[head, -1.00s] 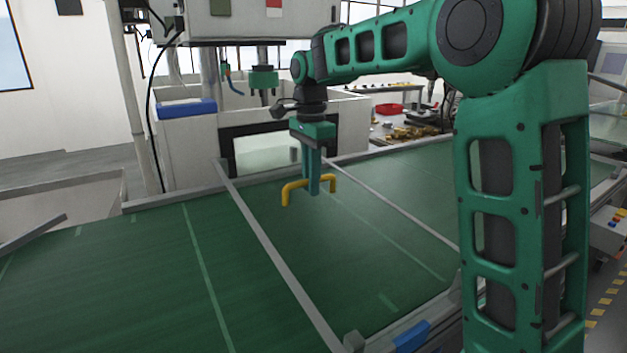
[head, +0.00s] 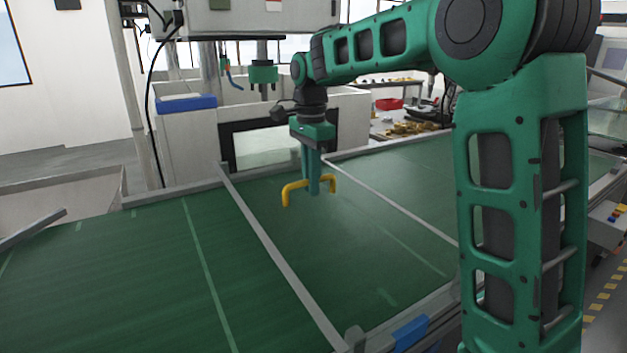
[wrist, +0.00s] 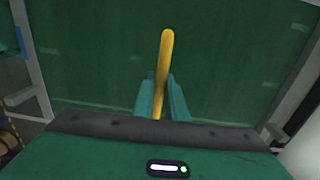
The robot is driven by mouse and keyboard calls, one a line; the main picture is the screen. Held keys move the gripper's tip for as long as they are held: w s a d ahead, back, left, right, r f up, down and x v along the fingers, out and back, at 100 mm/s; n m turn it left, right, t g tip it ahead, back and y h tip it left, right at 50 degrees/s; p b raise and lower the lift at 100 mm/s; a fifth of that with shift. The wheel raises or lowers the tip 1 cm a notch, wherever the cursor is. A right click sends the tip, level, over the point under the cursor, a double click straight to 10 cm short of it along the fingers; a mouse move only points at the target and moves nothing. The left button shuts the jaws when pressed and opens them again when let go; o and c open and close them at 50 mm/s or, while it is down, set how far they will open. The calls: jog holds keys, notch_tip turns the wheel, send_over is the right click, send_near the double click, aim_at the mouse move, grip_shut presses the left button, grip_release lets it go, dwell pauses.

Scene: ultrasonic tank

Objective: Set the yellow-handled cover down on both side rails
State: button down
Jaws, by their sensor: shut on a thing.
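My gripper (head: 314,190) points down and is shut on the yellow handle (head: 289,192), a bridge-shaped bar, near its right part in the head view. In the wrist view the handle (wrist: 166,50) rises between the two green fingers (wrist: 162,100). The handle stands over a green surface; I cannot tell the cover's plate from this green, nor whether it touches the rails. One grey side rail (head: 270,245) runs to the left of the handle, and a thinner pale rail (head: 395,206) runs to its right. Rails also show at both sides in the wrist view (wrist: 38,85).
A white machine (head: 185,140) with a dark-framed window stands behind. A blue tray (head: 186,103) sits on it. A grey post (head: 355,338) and a blue block (head: 410,331) are at the front edge. Green surface at left is bare.

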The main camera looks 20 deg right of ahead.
jog(key=c, duration=1.7)
grip_release()
jog(key=r, duration=1)
jog(key=shift+w+r, duration=0.2)
jog(key=shift+r, duration=0.15)
